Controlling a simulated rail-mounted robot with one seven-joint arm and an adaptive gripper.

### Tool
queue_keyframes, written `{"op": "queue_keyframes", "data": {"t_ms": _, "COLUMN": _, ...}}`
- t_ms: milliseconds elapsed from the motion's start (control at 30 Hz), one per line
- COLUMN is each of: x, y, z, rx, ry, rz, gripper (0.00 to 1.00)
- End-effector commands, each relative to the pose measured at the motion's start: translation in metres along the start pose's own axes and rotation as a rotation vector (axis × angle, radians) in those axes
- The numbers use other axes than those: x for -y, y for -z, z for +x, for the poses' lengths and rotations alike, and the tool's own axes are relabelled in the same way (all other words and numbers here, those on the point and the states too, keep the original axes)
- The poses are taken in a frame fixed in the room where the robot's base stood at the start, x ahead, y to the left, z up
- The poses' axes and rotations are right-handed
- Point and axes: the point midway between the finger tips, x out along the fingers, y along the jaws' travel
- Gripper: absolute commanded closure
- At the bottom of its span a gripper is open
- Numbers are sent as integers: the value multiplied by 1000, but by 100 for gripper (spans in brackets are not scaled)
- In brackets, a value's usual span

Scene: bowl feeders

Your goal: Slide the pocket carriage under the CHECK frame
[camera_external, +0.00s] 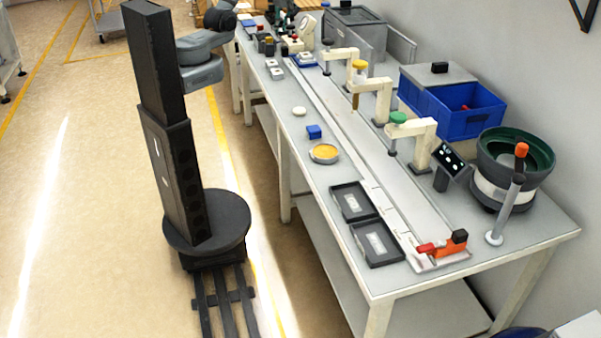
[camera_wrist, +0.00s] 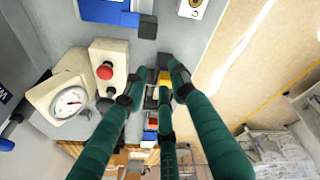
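Three cream arch frames stand along the long pale rail (camera_external: 395,195): one with a dark knob (camera_external: 340,58), one with a yellow knob (camera_external: 375,88), one with a green knob (camera_external: 412,128). No CHECK label is readable. A blue piece with a pale top (camera_external: 306,59) sits at the rail's far end and may be the pocket carriage; a blue piece also shows at the top of the wrist view (camera_wrist: 115,12). My gripper (camera_wrist: 160,78) has teal fingers with tips apart, above small coloured blocks at the table's far end. I see nothing held.
A cream box with a red button (camera_wrist: 107,72) and a dial gauge (camera_wrist: 68,101) stand beside my fingers. Blue bins (camera_external: 455,110) and a green bowl feeder (camera_external: 510,160) line the back. Black trays (camera_external: 375,240) lie near the front, by a red-orange block (camera_external: 445,243).

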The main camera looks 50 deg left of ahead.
Motion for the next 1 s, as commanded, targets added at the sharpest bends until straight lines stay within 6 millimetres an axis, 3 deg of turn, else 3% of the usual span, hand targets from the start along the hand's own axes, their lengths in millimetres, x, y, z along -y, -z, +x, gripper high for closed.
{"op": "queue_keyframes", "data": {"t_ms": 200, "x": -19, "y": 6, "z": 8, "rx": -40, "ry": -86, "rz": 565, "gripper": 88}}
{"op": "queue_keyframes", "data": {"t_ms": 400, "x": -28, "y": -1, "z": 7, "rx": -44, "ry": -121, "rz": 847, "gripper": 100}}
{"op": "queue_keyframes", "data": {"t_ms": 667, "x": -30, "y": 0, "z": 26, "rx": -48, "ry": -112, "rz": 905, "gripper": 100}}
{"op": "queue_keyframes", "data": {"t_ms": 1000, "x": -38, "y": 0, "z": 94, "rx": -47, "ry": -113, "rz": 903, "gripper": 100}}
